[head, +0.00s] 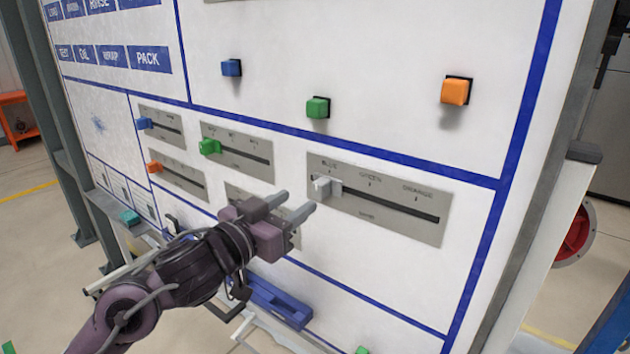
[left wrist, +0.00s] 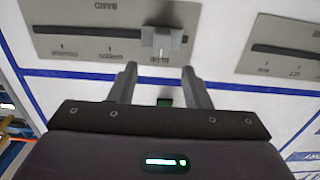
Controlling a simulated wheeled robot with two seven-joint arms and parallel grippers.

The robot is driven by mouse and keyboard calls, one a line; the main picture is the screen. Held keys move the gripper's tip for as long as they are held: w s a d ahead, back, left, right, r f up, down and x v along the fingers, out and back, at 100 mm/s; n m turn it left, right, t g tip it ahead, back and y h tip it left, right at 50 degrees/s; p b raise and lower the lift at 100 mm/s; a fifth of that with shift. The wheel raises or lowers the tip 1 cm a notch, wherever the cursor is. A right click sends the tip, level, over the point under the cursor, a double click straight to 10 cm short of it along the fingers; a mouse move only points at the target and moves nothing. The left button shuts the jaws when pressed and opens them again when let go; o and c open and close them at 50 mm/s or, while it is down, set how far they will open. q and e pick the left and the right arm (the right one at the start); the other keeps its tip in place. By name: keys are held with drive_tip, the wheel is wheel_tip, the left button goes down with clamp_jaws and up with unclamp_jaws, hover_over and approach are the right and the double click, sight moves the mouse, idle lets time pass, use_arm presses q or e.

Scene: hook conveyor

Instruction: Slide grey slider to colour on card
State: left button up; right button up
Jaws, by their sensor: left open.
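The grey slider (head: 323,187) sits at the left end of its slot, under the label that reads blue, on a grey plate (head: 385,225) with the labels blue, green and orange. In the left wrist view the slider (left wrist: 160,42) stands just beyond and between my fingertips. My left gripper (head: 290,203) is open and empty, with its fingers pointing at the slider from the lower left, apart from it. In the left wrist view the gripper (left wrist: 160,78) shows both fingers spread. No card can be made out clearly. My right gripper is not in view.
Other slider plates with a blue knob (head: 144,123), a green knob (head: 209,147) and an orange knob (head: 154,167) are to the left. Blue (head: 231,67), green (head: 318,107) and orange (head: 455,91) blocks stick out above. A blue tray (head: 275,300) lies below my gripper.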

sight(316, 188)
use_arm(q)
drive_tip(key=p+x, duration=0.2)
drive_tip(key=x, duration=0.4)
drive_tip(key=shift+w+d, duration=0.15)
drive_tip(key=shift+w, duration=0.1)
drive_tip(key=shift+w+d+f, duration=0.1)
drive_tip(key=shift+w+d, duration=0.1)
drive_tip(key=shift+w, duration=0.15)
drive_tip(key=shift+c, duration=0.3)
clamp_jaws()
